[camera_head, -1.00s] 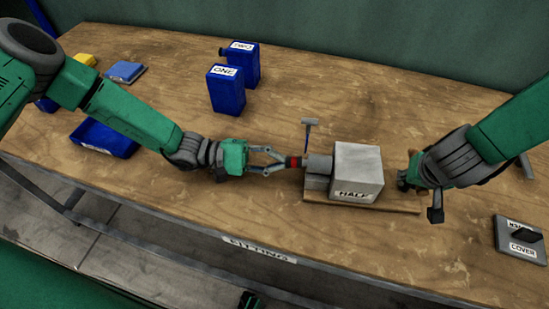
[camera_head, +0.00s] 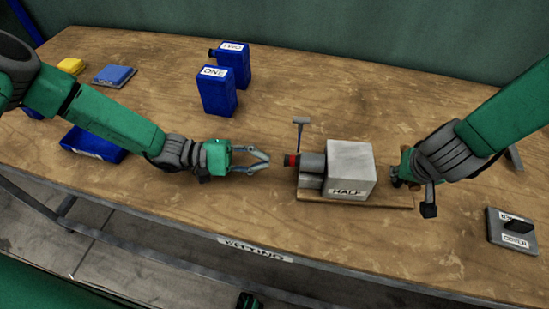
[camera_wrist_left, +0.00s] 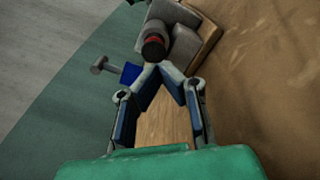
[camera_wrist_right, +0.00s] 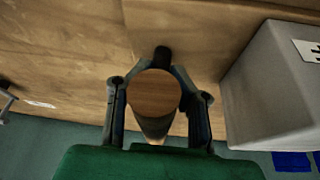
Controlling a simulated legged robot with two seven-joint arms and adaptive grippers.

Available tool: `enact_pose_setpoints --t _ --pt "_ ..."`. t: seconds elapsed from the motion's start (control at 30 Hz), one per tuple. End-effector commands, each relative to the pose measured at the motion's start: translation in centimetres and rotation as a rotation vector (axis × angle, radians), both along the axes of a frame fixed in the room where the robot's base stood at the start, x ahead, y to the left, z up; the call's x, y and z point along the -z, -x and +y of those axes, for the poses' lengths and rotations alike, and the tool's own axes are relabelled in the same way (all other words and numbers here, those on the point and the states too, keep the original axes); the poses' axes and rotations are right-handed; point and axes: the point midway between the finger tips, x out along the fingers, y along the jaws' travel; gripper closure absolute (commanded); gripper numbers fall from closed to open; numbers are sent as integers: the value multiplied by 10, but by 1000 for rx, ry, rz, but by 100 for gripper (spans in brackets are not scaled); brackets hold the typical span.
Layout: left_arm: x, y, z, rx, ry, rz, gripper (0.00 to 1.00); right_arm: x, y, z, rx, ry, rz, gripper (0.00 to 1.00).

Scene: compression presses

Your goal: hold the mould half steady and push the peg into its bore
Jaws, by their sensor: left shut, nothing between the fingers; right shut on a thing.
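The mould half (camera_head: 350,168) is a pale grey block labelled HALF on a wooden board. The peg (camera_head: 291,160), with a red band and dark end, lies level at the block's left side, in line with a grey cylinder; its inner end is hidden. In the left wrist view the peg (camera_wrist_left: 153,47) lies just beyond the fingertips. My left gripper (camera_head: 268,160) is shut and empty, a small gap left of the peg. My right gripper (camera_head: 397,180) is right of the block, apart from it, shut on a round wood-brown thing (camera_wrist_right: 153,92) whose identity I cannot tell.
A T-shaped post (camera_head: 300,132) stands behind the peg. Blue containers ONE (camera_head: 217,95) and TWO (camera_head: 238,62) stand farther back. A blue tray (camera_head: 92,146) is at left, a grey COVER plate (camera_head: 512,230) at right. The table's middle front is clear.

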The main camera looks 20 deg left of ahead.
Motion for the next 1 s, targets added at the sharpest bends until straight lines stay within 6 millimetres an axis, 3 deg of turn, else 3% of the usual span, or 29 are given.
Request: enact_pose_setpoints --t 0.17,0.5,0.7,1.0 --pt "0 1 10 -1 -1 -1 100 0 -1 0 0 0 -2 100" --pt "1 12 77 -4 -1 -2 100 0 -1 0 0 0 -2 100" --pt "2 17 107 -2 0 0 100 0 -1 -1 0 -1 -2 100" --pt "2 19 117 1 1 0 100 0 -1 -1 -1 -2 -1 100"
